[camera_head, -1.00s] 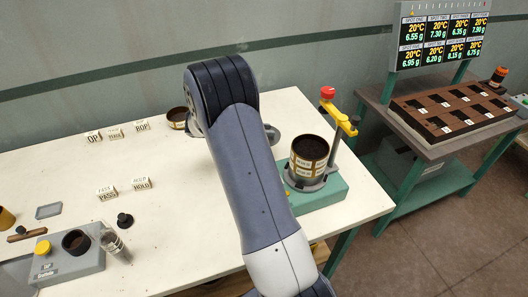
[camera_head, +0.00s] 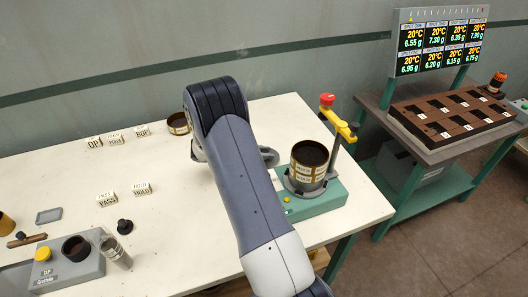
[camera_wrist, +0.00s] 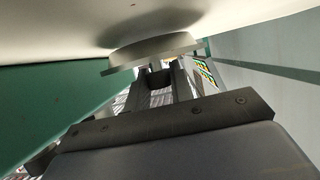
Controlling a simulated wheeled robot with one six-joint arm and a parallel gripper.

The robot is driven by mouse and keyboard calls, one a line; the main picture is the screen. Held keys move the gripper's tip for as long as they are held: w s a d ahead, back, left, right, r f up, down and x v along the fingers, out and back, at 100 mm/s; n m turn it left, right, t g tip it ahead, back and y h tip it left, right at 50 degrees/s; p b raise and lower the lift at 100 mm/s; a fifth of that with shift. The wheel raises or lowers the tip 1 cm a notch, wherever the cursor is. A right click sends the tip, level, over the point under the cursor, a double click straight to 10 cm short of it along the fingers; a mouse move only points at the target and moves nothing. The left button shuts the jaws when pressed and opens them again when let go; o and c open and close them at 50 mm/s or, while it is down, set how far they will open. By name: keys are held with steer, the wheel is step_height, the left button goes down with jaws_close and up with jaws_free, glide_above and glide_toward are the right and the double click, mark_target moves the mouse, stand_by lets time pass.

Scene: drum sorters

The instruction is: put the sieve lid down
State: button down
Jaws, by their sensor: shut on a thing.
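The sieve lid (camera_wrist: 150,53) is a flat pale grey disc with a small knob. In the wrist view my gripper (camera_wrist: 160,78) is shut on the knob, and the lid lies very near or against the white table top; I cannot tell whether it touches. In the head view my arm hides the gripper and most of what is around it. The sieve stack (camera_head: 309,165), a dark-filled drum with labels, stands uncovered on the green shaker base (camera_head: 318,204) right of my arm.
A red knob (camera_head: 327,99) and yellow clamp arm (camera_head: 338,124) rise beside the stack. A sieve ring (camera_head: 178,124) stands behind my arm. Label blocks (camera_head: 142,188) and a grey device (camera_head: 70,268) are to the left. The white table (camera_head: 165,225) has bare room at its middle.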

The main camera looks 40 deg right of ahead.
steer(key=shift+s+f, duration=0.1)
steer(key=shift+f, duration=0.25)
steer(key=c, duration=1.2)
jaws_free()
steer(key=shift+s+f, duration=0.1)
steer(key=shift+f, duration=0.05)
steer(key=shift+c, duration=0.2)
steer(key=shift+r, duration=0.25)
steer(key=v, duration=0.4)
steer(key=b+v, duration=0.1)
steer(key=v, duration=0.3)
steer(key=r+v, duration=0.1)
steer(key=v, duration=0.3)
steer(key=shift+r, duration=0.1)
